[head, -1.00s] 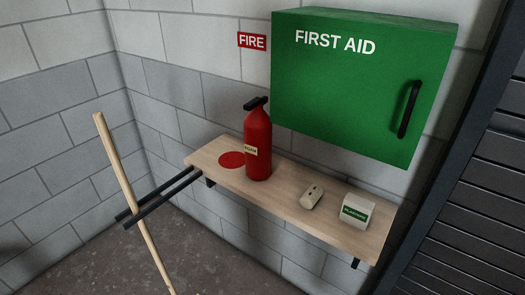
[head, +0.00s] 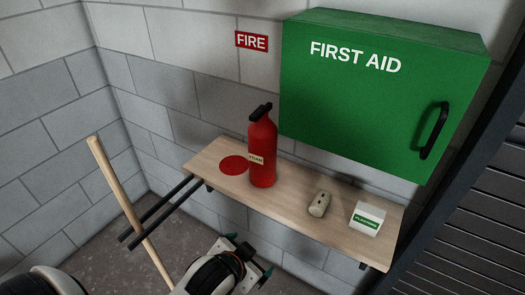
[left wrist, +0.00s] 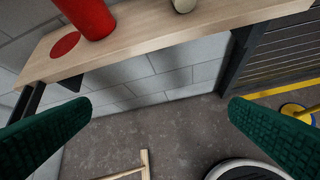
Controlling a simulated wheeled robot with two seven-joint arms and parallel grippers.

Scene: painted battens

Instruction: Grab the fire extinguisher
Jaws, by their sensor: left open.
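The red fire extinguisher (head: 262,150) stands upright on a wooden wall shelf (head: 218,160), with a black top and a pale label. Its lower part shows at the top left of the left wrist view (left wrist: 88,15). My left gripper (head: 248,257) is open and empty, in front of and below the shelf, apart from the extinguisher. Its green fingers stand wide apart in the left wrist view (left wrist: 158,105). My right gripper is not in view.
A red disc (head: 234,165) lies left of the extinguisher; a beige device (head: 320,204) and a small white-green box (head: 366,218) lie right. A green first aid cabinet (head: 380,95) hangs behind. A wooden pole (head: 118,190) leans by dark rails (head: 160,208) at left.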

